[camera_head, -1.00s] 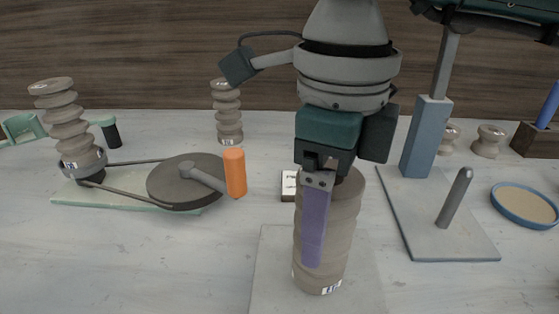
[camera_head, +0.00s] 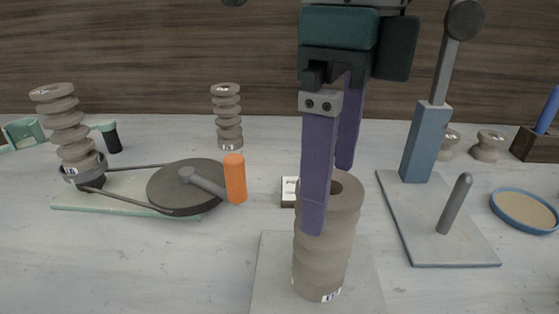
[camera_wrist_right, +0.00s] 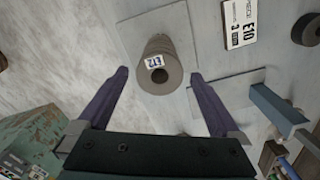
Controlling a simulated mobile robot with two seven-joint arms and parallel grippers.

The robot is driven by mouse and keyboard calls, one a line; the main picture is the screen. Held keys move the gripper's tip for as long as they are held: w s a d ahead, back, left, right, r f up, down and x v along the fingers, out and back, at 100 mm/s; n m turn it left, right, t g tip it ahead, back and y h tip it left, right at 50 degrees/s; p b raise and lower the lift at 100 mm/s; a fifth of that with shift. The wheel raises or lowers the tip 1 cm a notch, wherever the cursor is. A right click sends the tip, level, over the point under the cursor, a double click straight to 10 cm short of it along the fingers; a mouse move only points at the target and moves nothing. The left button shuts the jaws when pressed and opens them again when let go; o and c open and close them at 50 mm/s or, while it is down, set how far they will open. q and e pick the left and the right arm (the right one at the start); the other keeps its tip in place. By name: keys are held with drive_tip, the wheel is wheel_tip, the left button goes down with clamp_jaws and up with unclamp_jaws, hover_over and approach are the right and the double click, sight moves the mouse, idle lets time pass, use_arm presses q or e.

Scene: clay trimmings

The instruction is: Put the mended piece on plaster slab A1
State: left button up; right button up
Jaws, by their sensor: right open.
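A ribbed grey-brown clay cylinder with a hole in its top (camera_head: 335,240) stands upright on a flat pale slab (camera_head: 270,285) at the front centre. It also shows in the right wrist view (camera_wrist_right: 172,82), with a small label on it. My right gripper (camera_head: 329,200) is open above the cylinder. In the right wrist view the fingers (camera_wrist_right: 159,75) stand apart on either side of the cylinder, with gaps. No slab marking A1 is readable. My left gripper is out of view.
A belt-driven wheel with an orange handle (camera_head: 235,179) stands left, beside a ribbed clay column (camera_head: 66,125). Another column (camera_head: 227,118) stands behind. A board with a grey peg (camera_head: 455,205) and blue post (camera_head: 425,145) is right, near a blue-rimmed dish (camera_head: 525,210).

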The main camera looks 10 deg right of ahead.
wheel_tip(320, 180, up, 6)
drive_tip(key=shift+f, duration=0.15)
